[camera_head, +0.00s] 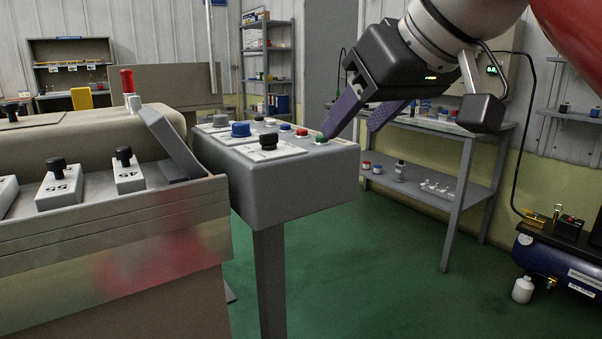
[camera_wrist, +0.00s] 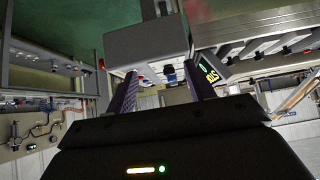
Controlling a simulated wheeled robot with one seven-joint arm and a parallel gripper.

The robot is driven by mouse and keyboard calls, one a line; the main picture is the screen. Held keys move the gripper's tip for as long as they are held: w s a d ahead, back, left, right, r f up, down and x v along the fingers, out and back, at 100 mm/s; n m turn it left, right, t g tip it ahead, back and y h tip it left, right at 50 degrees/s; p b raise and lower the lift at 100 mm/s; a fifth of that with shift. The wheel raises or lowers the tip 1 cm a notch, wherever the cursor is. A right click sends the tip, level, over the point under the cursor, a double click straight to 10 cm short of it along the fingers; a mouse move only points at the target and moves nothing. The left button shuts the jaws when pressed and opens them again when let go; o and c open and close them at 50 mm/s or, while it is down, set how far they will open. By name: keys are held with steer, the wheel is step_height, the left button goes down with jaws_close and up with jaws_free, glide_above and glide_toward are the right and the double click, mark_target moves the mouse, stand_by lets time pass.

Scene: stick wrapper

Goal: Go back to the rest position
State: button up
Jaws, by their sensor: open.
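My gripper (camera_head: 362,122) is at the upper middle of the head view, above the right end of a grey control box on a post (camera_head: 285,190). Its two purple fingers are apart with nothing between them. The left fingertip is near a green button (camera_head: 321,140) on the box top; I cannot tell whether they touch. The box also carries a black knob (camera_head: 269,141), a blue knob (camera_head: 240,129) and small red and blue buttons. In the wrist view my open fingers (camera_wrist: 158,82) point toward the box (camera_wrist: 147,45).
A machine (camera_head: 110,225) with black knobs and a red-topped signal light (camera_head: 127,82) stands left of the box. A grey workbench (camera_head: 455,140) with small items stands behind my gripper. A blue compressor (camera_head: 560,265) is at the right. The green floor between is clear.

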steer(key=s+d+f+m+h, duration=0.1)
steer(key=s+d+f+m, duration=0.1)
steer(key=f, duration=1)
steer(key=s+d+f+m+g+h, duration=0.1)
steer(key=s+d+f+m+h, duration=0.1)
steer(key=f, duration=1)
steer(key=s+d+f+m+h, duration=0.2)
steer(key=s+d+f, duration=0.2)
steer(key=f, duration=0.8)
steer(key=shift+f+m+g, duration=0.3)
steer(key=shift+g, duration=0.1)
